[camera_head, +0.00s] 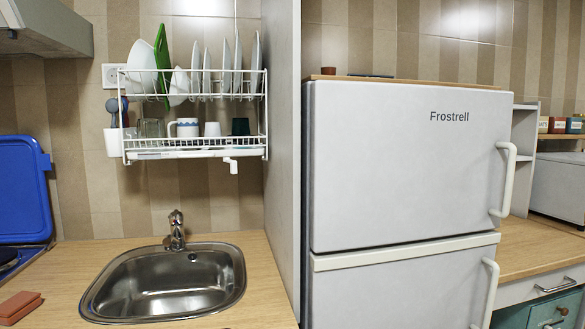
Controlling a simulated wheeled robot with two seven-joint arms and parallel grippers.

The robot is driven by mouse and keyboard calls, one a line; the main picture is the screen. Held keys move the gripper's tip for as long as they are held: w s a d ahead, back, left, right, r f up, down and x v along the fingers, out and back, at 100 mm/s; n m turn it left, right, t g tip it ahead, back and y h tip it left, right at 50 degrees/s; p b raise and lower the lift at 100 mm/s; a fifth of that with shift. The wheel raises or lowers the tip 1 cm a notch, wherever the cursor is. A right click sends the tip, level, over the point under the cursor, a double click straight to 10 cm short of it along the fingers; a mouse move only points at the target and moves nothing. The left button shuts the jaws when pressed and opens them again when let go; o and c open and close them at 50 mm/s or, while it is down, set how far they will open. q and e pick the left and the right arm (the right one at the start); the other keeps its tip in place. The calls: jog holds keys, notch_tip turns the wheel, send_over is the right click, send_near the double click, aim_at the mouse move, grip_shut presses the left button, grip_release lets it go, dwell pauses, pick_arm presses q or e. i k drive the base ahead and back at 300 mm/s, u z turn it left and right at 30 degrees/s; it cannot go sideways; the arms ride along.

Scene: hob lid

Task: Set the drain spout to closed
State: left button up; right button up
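A small white drain spout (232,165) hangs under the right end of the white drip tray (182,154) of the wall dish rack (195,111). The spout has a short horizontal part and a stub that points down, above the right side of the sink. It is too small to tell whether it is open or closed. Neither of my grippers shows in the head view.
Below the rack are a steel sink (165,285) and a tap (176,230). A tall panel (284,130) and a white fridge (405,170) stand to the right. A blue lid (22,190) stands upright at the left. Brown blocks (18,305) lie on the counter.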

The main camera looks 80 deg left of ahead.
aim_at(233, 163)
jog(key=u, duration=2.25)
